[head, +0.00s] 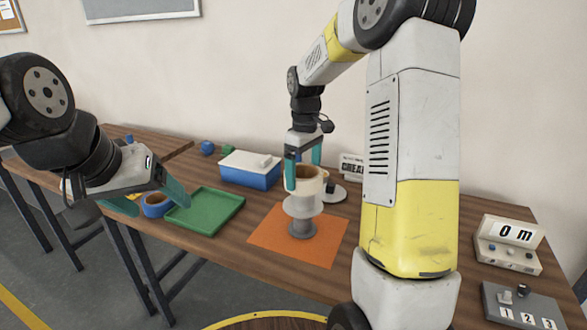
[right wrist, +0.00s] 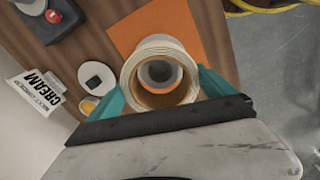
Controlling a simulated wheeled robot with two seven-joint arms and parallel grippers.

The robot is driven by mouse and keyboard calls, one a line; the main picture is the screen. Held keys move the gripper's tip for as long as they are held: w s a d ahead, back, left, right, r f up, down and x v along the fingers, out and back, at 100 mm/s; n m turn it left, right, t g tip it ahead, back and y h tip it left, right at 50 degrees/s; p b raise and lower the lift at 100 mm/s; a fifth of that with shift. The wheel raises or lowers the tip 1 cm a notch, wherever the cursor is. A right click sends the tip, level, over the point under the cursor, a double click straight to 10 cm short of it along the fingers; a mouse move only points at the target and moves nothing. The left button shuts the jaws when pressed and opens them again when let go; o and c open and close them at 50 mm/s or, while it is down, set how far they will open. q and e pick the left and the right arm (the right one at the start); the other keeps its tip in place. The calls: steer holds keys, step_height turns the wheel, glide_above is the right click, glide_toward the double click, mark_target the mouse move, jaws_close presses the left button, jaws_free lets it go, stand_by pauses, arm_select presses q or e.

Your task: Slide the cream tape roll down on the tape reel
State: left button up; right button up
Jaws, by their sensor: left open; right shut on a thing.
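The cream tape roll (head: 309,186) is in my right gripper (head: 304,178), which is shut on its sides. The roll is level, with its hole facing up, at the top of the grey tape reel (head: 302,229). In the right wrist view, the gripper (right wrist: 161,92) has a teal finger on each side of the roll (right wrist: 134,70). The grey top of the reel (right wrist: 158,71) shows through the hole. Whether the roll touches the reel, I cannot tell. My left gripper (head: 150,196) is open and empty at the left, near the blue tape roll (head: 156,207).
The reel stands on an orange mat (head: 268,237). A green tray (head: 209,227) lies left of it, with a blue box with a white lid (head: 249,172) behind. A CREAM sign (head: 352,166), a display box (head: 508,243) and a numbered switch panel (head: 520,309) are to the right.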

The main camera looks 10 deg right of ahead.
steer(key=shift+f, duration=3.05)
steer(key=shift+r, duration=0.15)
stand_by(0.4)
steer(key=shift+r, duration=2.8)
steer(key=shift+f, duration=1)
stand_by(0.6)
